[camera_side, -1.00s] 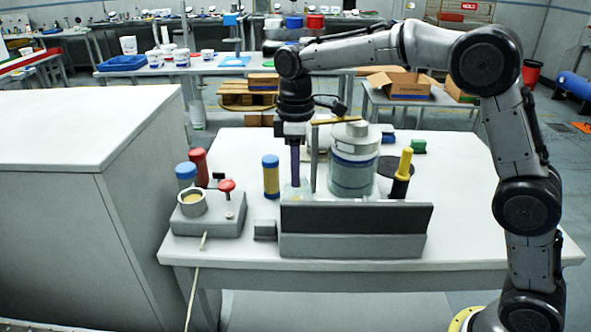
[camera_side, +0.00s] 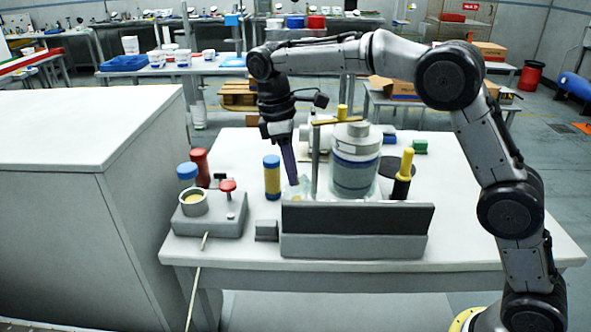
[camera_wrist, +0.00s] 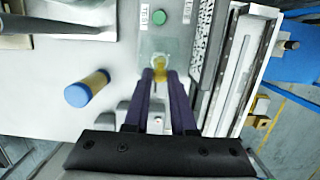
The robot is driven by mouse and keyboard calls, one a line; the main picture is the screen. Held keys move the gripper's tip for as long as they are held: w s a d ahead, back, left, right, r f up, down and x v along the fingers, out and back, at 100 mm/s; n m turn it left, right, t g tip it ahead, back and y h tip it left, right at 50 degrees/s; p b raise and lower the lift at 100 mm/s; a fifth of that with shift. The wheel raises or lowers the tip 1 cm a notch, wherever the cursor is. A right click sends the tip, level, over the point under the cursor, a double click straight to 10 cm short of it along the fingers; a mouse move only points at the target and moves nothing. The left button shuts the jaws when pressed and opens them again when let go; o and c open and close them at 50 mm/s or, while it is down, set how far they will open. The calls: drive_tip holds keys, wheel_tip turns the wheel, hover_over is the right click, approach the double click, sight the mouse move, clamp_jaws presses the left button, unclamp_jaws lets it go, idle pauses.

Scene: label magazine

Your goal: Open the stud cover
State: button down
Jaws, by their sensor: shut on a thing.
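My gripper (camera_side: 293,184) points down at a tilt, its purple fingers at the left of the label machine, behind the dark panel. In the wrist view my gripper (camera_wrist: 160,74) has its fingertips close together on a small clear piece, which appears to be the stud cover (camera_wrist: 160,60). A yellowish part shows through or beneath it, between the fingers. In the side view the clear cover (camera_side: 304,186) is a pale shape by the fingertips; how far it is open I cannot tell. A grey-green plate (camera_wrist: 151,42) with a green button (camera_wrist: 159,18) lies beyond the tips.
A blue-capped yellow cylinder (camera_side: 272,178) stands left of my gripper. A thin post (camera_side: 316,160) and a large clear jar (camera_side: 354,175) stand close on its right. The dark panel (camera_side: 357,218) is in front. A grey button box (camera_side: 208,220) sits at the table's left.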

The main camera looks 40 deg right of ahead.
drive_tip(key=shift+w+a+r+g+h, duration=0.1)
drive_tip(key=shift+w+a+g+h, duration=0.3)
drive_tip(key=shift+g+h, duration=0.3)
drive_tip(key=shift+w+a+r+g+h, duration=0.1)
drive_tip(key=shift+w+a+g+h, duration=0.3)
drive_tip(key=shift+g+h, duration=0.3)
drive_tip(key=c, duration=0.7)
unclamp_jaws()
drive_tip(key=shift+c, duration=0.2)
drive_tip(key=shift+s+d, duration=0.1)
